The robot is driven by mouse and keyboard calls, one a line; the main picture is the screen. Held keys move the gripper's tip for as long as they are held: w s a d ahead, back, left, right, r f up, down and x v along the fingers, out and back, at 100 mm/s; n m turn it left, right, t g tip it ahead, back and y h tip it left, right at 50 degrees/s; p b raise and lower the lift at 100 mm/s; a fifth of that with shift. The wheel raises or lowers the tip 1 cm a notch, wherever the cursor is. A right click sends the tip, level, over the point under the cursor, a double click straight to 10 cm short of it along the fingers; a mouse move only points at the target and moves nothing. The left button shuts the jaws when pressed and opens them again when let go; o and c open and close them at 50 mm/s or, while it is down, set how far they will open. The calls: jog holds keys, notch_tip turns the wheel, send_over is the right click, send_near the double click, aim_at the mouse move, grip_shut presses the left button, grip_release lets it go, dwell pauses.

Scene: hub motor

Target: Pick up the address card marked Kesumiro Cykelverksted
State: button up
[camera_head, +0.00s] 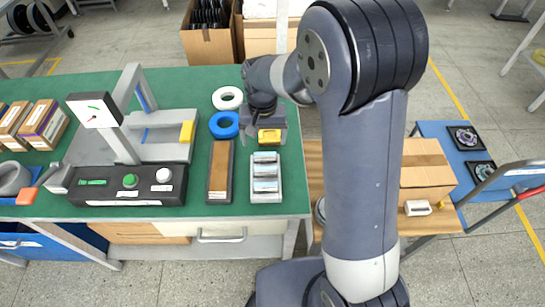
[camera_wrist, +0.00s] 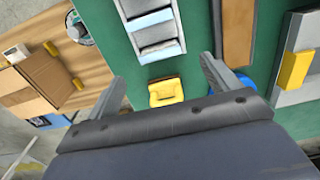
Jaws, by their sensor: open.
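A grey rack (camera_head: 253,192) with several pale cards or labels (camera_head: 265,170) stands on the green bench. It also shows at the top of the wrist view (camera_wrist: 180,40), with slanted white and blue-tinted faces (camera_wrist: 160,50). No print is legible, so I cannot tell which card is marked Kesumiro Cykelverksted. My gripper (camera_head: 267,139) is above the bench, just behind the rack in the head view. In the wrist view my gripper (camera_wrist: 163,68) has its fingers wide apart with nothing held. A small yellow object (camera_wrist: 166,93) lies below, between the fingers.
A brown-topped long block (camera_head: 219,170) stands left of the rack. A blue ring (camera_head: 224,125) and white ring (camera_head: 227,98) lie behind it. A control box with buttons (camera_head: 122,186) is further left. A cardboard box (camera_head: 425,165) is on the wooden surface right.

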aim_at(265, 154)
notch_tip(265, 154, down, 8)
jog(key=shift+w+d+f+p, duration=0.1)
jog(key=shift+p, duration=0.6)
jog(key=c, duration=1)
